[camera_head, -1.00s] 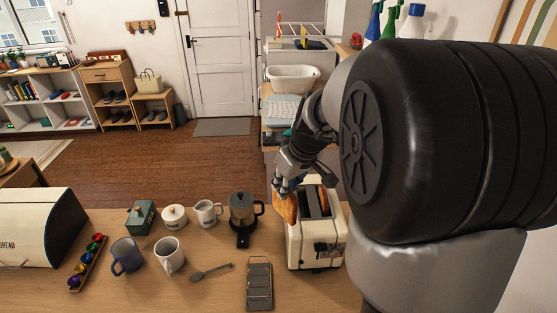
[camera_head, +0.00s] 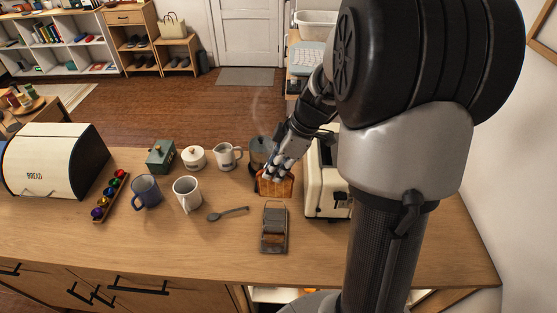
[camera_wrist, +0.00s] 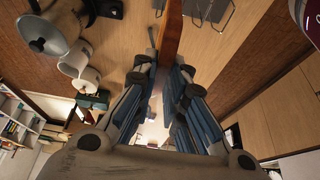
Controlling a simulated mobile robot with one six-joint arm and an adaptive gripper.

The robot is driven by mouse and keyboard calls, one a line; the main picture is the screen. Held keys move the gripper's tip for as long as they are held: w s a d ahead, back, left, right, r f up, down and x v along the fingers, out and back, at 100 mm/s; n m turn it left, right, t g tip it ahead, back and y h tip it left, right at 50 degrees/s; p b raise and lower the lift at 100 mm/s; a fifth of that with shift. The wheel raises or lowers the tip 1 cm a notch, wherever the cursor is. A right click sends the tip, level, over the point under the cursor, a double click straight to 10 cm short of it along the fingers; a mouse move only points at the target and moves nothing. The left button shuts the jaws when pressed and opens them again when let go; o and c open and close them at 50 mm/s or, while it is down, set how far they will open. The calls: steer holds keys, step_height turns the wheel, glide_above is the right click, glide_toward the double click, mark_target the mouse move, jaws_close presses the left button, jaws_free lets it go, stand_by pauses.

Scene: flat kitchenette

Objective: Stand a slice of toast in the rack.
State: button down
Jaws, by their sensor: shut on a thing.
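My gripper (camera_head: 277,170) is shut on a slice of toast (camera_head: 275,186), holding it upright above the counter. In the wrist view the toast (camera_wrist: 171,35) shows edge-on between the fingers. The grey metal rack (camera_head: 273,243) stands on the counter, nearer the front edge than the toast. A brownish patch shows on it; I cannot tell whether it is a reflection. Part of the rack also shows in the wrist view (camera_wrist: 208,12), beside the toast. The cream toaster (camera_head: 322,190) is right of the toast, partly hidden by my arm.
A spoon (camera_head: 229,214), a white mug (camera_head: 186,195) and a blue mug (camera_head: 145,192) are left of the rack. A dark pot (camera_head: 260,150) stands behind my gripper. A bread bin (camera_head: 45,165) is far left. The counter's front strip is clear.

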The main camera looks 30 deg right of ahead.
mark_target(275, 197)
steer(key=shift+a+f, duration=0.2)
steer(key=shift+s+f+b, duration=0.1)
steer(key=shift+f+b, duration=0.95)
steer(key=shift+f, duration=0.95)
step_height(275, 197, down, 4)
steer(key=b, duration=0.4)
steer(key=shift+r, duration=0.1)
steer(key=c, duration=1.6)
jaws_free()
steer(key=shift+o, duration=0.2)
steer(key=shift+r+p, duration=2.1)
steer(key=shift+r, duration=1.95)
